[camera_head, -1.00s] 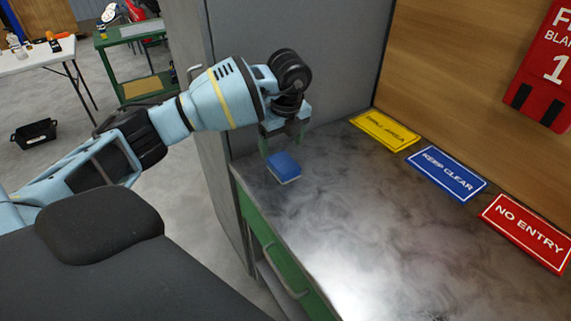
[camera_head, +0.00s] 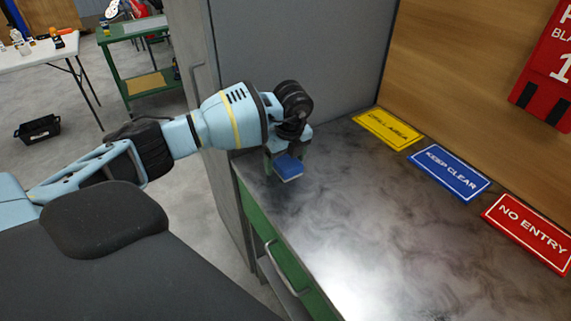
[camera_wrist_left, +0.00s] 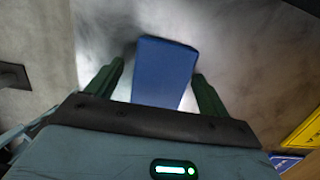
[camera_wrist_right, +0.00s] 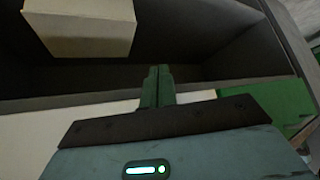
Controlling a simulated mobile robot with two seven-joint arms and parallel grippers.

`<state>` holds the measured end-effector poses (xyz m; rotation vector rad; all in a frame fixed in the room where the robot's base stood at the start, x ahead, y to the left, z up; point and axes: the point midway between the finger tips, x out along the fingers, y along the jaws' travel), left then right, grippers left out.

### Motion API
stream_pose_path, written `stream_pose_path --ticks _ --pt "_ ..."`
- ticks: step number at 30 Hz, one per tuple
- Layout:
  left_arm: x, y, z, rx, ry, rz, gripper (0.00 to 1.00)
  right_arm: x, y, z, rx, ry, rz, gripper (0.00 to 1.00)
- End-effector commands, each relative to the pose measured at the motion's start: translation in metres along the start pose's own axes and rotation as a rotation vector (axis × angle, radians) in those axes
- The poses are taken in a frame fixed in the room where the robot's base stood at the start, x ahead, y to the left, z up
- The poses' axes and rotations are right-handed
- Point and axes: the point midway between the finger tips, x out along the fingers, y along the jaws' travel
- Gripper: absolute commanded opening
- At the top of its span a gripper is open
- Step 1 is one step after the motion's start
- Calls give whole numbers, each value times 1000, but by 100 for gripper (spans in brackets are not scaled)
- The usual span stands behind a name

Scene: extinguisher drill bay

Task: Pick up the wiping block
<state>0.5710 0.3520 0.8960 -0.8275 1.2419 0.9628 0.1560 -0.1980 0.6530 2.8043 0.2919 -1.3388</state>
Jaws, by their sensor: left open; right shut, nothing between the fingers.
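The wiping block (camera_head: 288,167), blue on top with a pale underside, sits on the dark bench top near its left end. In the left wrist view the blue block (camera_wrist_left: 163,72) lies between the two green fingers, with a gap visible on the left and a narrower one on the right. My left gripper (camera_head: 287,160) is open and lowered around the block; the far finger is partly hidden in the head view. My right gripper (camera_wrist_right: 158,85) is shut and empty, in front of an open shelf space; it is not in the head view.
Yellow (camera_head: 388,129), blue (camera_head: 450,174) and red (camera_head: 530,232) signs lie along the bench's back. A grey panel (camera_head: 290,60) stands close behind my left gripper. In the right wrist view a pale box (camera_wrist_right: 80,30) sits in the shelf. The bench's middle is clear.

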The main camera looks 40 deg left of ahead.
Motion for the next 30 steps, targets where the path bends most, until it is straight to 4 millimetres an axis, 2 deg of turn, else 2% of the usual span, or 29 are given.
stream_pose_path --ticks 11,26,27,30 --pt "1 0 0 0 0 0 80 -4 -1 8 2 -16 -1 0" --pt "5 0 -1 0 0 0 80 -2 0 2 0 -5 0 0" --pt "5 0 -1 0 0 0 79 -2 0 1 0 -3 0 0" --pt "5 0 -1 0 0 0 66 -1 0 -1 -1 0 0 0"
